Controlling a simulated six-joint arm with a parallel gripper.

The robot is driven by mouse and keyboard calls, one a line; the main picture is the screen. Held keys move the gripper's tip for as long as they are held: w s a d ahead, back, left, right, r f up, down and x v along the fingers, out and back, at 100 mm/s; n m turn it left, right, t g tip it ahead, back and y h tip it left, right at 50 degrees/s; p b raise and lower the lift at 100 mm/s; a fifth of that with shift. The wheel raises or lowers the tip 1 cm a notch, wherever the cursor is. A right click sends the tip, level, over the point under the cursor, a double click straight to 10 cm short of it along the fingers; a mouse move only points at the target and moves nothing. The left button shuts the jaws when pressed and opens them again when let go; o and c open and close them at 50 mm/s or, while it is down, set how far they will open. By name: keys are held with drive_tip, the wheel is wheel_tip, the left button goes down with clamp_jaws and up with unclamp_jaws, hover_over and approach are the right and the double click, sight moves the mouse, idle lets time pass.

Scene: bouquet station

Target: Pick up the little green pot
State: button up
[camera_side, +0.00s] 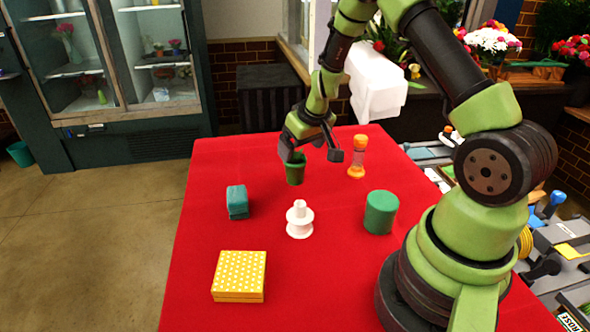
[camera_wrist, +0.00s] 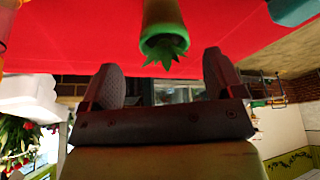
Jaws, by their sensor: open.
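The little green pot (camera_side: 295,173) stands upright on the red table, towards its far side. In the wrist view the pot (camera_wrist: 163,42) is at the top middle, with spiky green leaves showing inside its rim. My gripper (camera_side: 314,156) is close to the pot in the side view, one finger overlapping the pot's top. In the wrist view my gripper (camera_wrist: 163,74) is open and empty, its fingers apart, with the pot lined up between them but past the tips. Whether a finger touches the pot cannot be told.
A teal block (camera_side: 237,202), a white spool (camera_side: 299,220), a green cylinder (camera_side: 381,212) and a yellow dotted box (camera_side: 239,275) stand nearer. Red cloth (camera_side: 215,165) is bare left of the pot.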

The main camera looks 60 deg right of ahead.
sight(293, 158)
drive_tip(key=shift+w+a+x, duration=0.1)
drive_tip(key=shift+w+x, duration=0.05)
drive_tip(key=shift+x, duration=1.15)
drive_tip(key=shift+w+a+x, duration=0.1)
drive_tip(key=shift+w+x, duration=0.05)
drive_tip(key=shift+x, duration=1.15)
drive_tip(key=shift+r, duration=0.15)
drive_tip(key=c, duration=1.2)
drive_tip(key=shift+r, duration=0.2)
